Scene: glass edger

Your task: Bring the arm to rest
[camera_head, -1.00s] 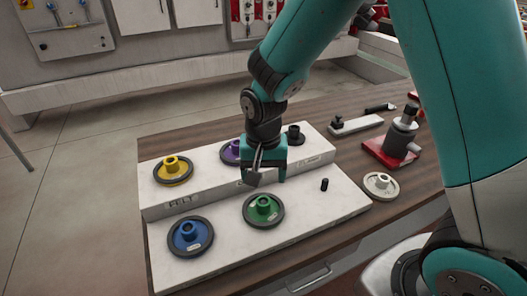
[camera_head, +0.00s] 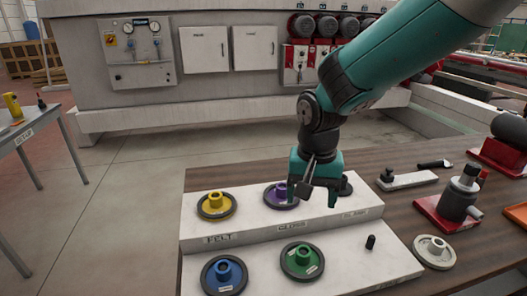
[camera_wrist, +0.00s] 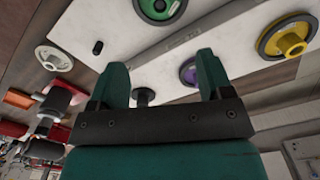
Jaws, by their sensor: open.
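My gripper (camera_head: 317,193) is open and empty in the head view, above the raised back step of the white stepped board (camera_head: 215,248). Its teal fingers point down and partly hide the purple wheel (camera_head: 280,195) and the dark wheel (camera_head: 346,187). In the wrist view both fingers of my gripper (camera_wrist: 160,80) stand apart, with the dark wheel's knob (camera_wrist: 144,97) showing between them and nothing held.
A yellow wheel (camera_head: 216,205) sits on the back step; blue (camera_head: 224,274) and green (camera_head: 302,261) wheels and a black peg (camera_head: 370,242) are on the front. A pale wheel (camera_head: 434,251) and a red-based fixture (camera_head: 457,203) stand right on the wooden table.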

